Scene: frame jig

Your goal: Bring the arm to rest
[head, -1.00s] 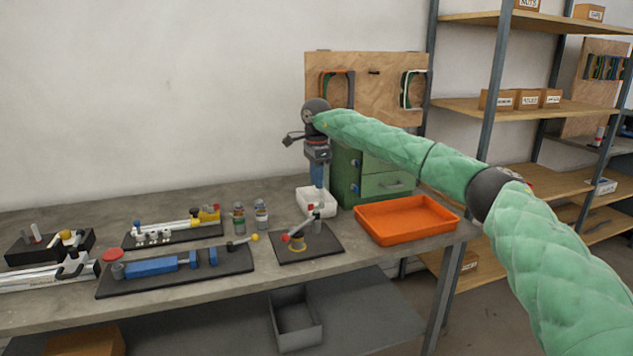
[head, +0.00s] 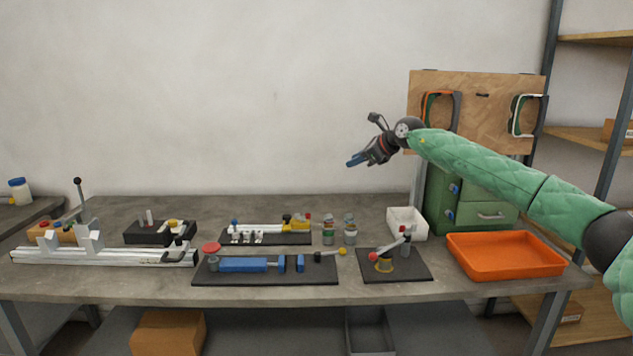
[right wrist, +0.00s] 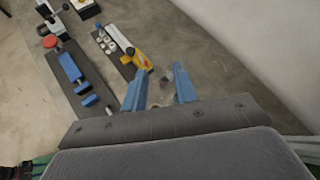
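My right arm (head: 490,170) comes in from the right in a green quilted sleeve. Its gripper (head: 356,160) hangs in the air above the back of the bench, pointing left, with nothing visible in it. In the right wrist view its two blue fingers (right wrist: 158,86) stand apart, with bare bench top and the blurred tops of small jars between and beyond them. My left gripper is in neither view.
On the bench (head: 90,285) stand a blue clamp jig (head: 243,265), a yellow-ended fixture (head: 296,222), a toggle clamp (head: 385,264), two jars (head: 328,230), a white bin (head: 406,223), an orange tray (head: 505,255), a green drawer cabinet (head: 490,215) and a long aluminium rail (head: 110,257). Air above the left is clear.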

